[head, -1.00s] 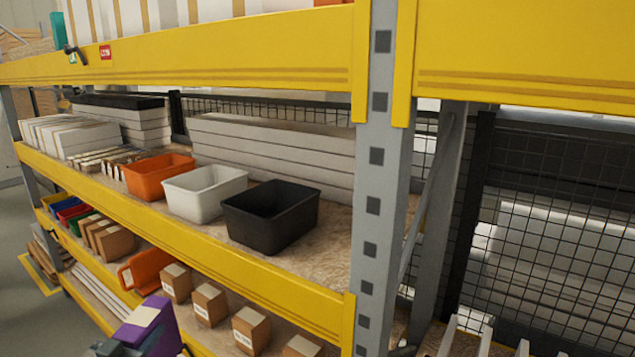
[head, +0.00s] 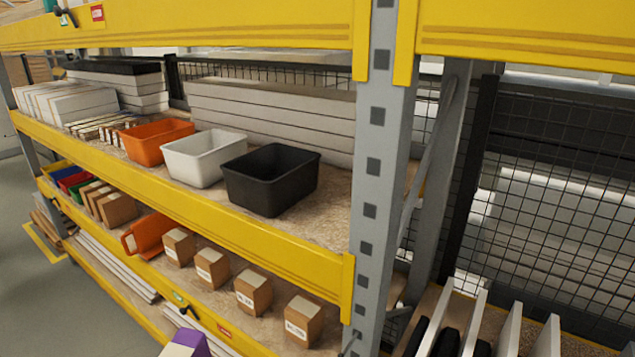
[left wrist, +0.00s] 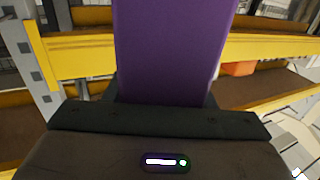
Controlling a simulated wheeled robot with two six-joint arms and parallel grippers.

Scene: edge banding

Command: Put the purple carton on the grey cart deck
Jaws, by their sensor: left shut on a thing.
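The purple carton (head: 190,343) shows only as a corner with a pale label at the bottom edge of the head view. In the left wrist view the purple carton (left wrist: 172,50) rises from my left gripper (left wrist: 160,108), which is shut on its lower end. The fingertips are hidden by the carton. My left gripper is out of the head view. My right gripper is in neither view. I see no grey cart deck.
A yellow-beamed rack fills the head view. Its middle shelf holds an orange bin (head: 155,141), a white bin (head: 203,158) and a black bin (head: 271,180). Small brown cartons (head: 254,290) stand below. A grey upright (head: 372,180) and black mesh (head: 560,200) are at right.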

